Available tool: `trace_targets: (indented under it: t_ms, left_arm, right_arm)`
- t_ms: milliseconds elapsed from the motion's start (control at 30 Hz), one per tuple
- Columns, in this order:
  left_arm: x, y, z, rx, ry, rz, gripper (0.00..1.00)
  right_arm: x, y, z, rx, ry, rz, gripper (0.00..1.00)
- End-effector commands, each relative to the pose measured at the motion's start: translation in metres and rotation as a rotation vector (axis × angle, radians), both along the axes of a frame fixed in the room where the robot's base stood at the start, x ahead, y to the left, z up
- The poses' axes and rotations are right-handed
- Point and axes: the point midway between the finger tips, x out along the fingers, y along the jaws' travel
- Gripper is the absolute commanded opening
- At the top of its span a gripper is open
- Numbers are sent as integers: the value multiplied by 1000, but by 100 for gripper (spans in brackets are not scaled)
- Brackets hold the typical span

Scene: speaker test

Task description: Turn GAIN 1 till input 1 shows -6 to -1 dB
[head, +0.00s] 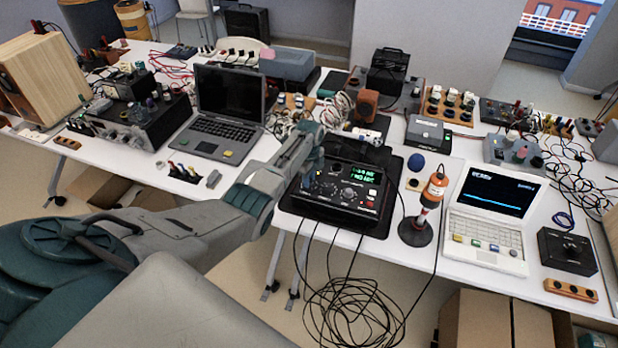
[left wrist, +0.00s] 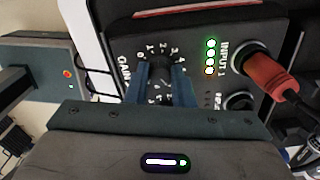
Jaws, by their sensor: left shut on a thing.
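The black audio interface (head: 340,192) stands on a dark mat on the white table in the head view, with green readouts on its face that are too small to read. In the left wrist view its panel (left wrist: 200,30) shows the labels GAIN and INPUT 1. My left gripper (left wrist: 162,82) is shut on the GAIN knob (left wrist: 160,75), with a finger on each side and part of the numbered scale covered. Several lit whitish-green lights (left wrist: 210,57) stand in a row beside INPUT 1. A red plug (left wrist: 270,75) sits in the INPUT 1 socket. My right gripper is not in view.
An orange and black microphone (head: 430,195) stands on a round base just right of the interface. A white laptop (head: 492,215) is farther right, a dark laptop (head: 222,110) to the left. Black cables (head: 350,305) hang off the table's front edge.

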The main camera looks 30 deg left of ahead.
Motion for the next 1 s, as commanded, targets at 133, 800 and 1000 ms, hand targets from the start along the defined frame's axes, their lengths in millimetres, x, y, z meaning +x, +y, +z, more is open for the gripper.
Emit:
trace_targets:
  t_ms: [133,800,1000]
  left_arm:
    - [2,0,2,0,-5,0,0]
    - [1,0,8,1,-4,1,43]
    - [1,1,38,2,-6,2,43]
  right_arm:
    - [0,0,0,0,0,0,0]
    - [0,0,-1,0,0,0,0]
    - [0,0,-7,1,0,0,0]
